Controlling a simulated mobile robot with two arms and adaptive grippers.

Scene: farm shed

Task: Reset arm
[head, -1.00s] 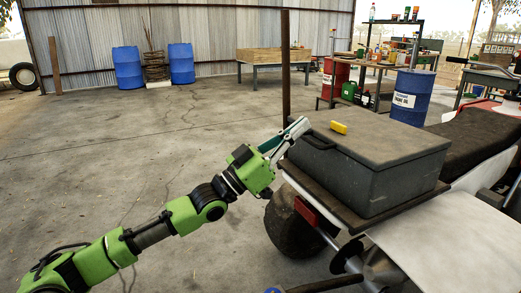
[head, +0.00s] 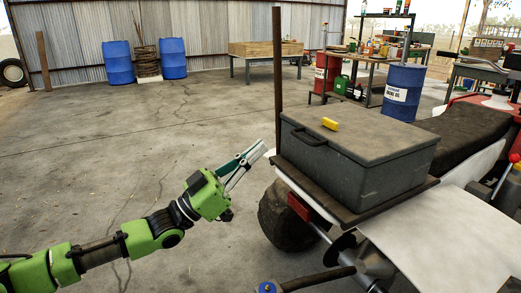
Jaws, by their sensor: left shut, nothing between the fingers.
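My left arm is green and black and comes in from the lower left of the head view. My left gripper (head: 258,153) is shut and empty, in the air just left of the rack under the grey box. The grey box (head: 375,178) has a dark handle and a flat lid, and it sits on the rear rack of a vehicle. A small yellow block (head: 330,124) lies on the lid. My right gripper does not show.
The vehicle's dark seat (head: 465,130), white fender (head: 440,235) and rear wheel (head: 283,215) are at the right. A thin upright post (head: 278,70) rises beside the box. Blue barrels (head: 118,63) stand far back. The concrete floor at left is open.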

